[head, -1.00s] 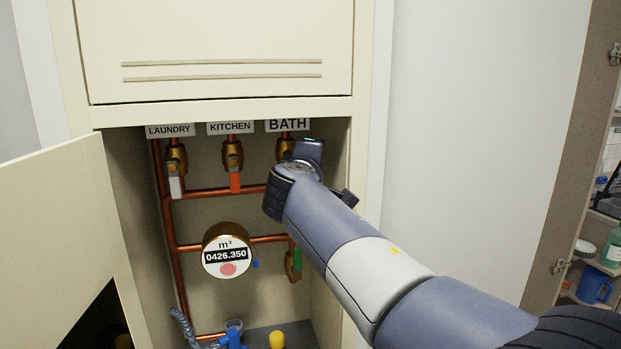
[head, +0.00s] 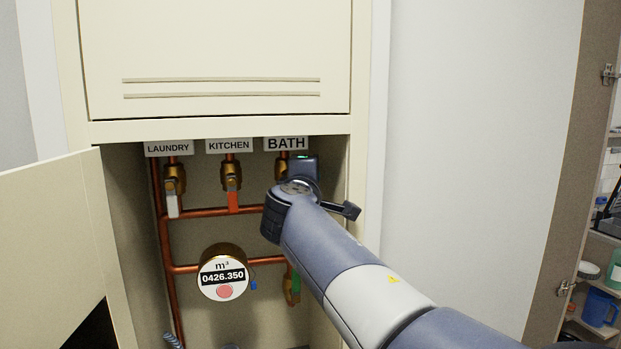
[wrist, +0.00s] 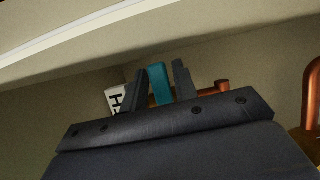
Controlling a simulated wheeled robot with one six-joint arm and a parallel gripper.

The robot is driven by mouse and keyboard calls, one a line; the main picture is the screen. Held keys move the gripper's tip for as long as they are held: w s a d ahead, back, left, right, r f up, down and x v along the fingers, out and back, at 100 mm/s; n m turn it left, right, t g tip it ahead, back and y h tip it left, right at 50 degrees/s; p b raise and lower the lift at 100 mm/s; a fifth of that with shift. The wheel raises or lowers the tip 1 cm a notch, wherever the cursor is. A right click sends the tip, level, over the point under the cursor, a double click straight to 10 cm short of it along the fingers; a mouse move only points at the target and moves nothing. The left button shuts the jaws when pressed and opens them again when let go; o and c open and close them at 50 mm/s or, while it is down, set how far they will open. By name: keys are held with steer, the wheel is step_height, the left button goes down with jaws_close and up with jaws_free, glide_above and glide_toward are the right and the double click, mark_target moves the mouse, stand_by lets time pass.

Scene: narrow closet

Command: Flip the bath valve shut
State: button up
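The bath valve's brass body (head: 283,165) shows under the BATH label (head: 286,143) in the head view; its handle is hidden there behind my arm. In the wrist view a teal handle (wrist: 158,84) stands between the two dark fingers of my gripper (wrist: 160,83). Narrow gaps seem to show on both sides of it, so the fingers look open around it rather than closed on it. Part of a white label (wrist: 115,98) with an H shows beside the left finger. In the head view my wrist hides the fingers.
The laundry valve's white handle (head: 172,205) and the kitchen valve's red handle (head: 233,202) hang down to the left. A round water meter (head: 222,277) and a green-handled valve (head: 296,282) sit lower. The cabinet's right wall is close to my wrist; its open door (head: 55,240) stands left.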

steer(key=shift+o, duration=1)
steer(key=shift+s, duration=0.15)
steer(key=s+a+b, duration=0.1)
steer(key=s+b, duration=0.2)
steer(key=s, duration=0.7)
steer(key=shift+s, duration=0.25)
steer(key=w+p, duration=0.1)
steer(key=w, duration=0.2)
steer(key=w+p, duration=0.1)
steer(key=w, duration=0.3)
steer(key=w+d+p, duration=0.1)
steer(key=w, duration=0.3)
steer(key=shift+s, duration=0.1)
steer(key=shift+s, duration=0.1)
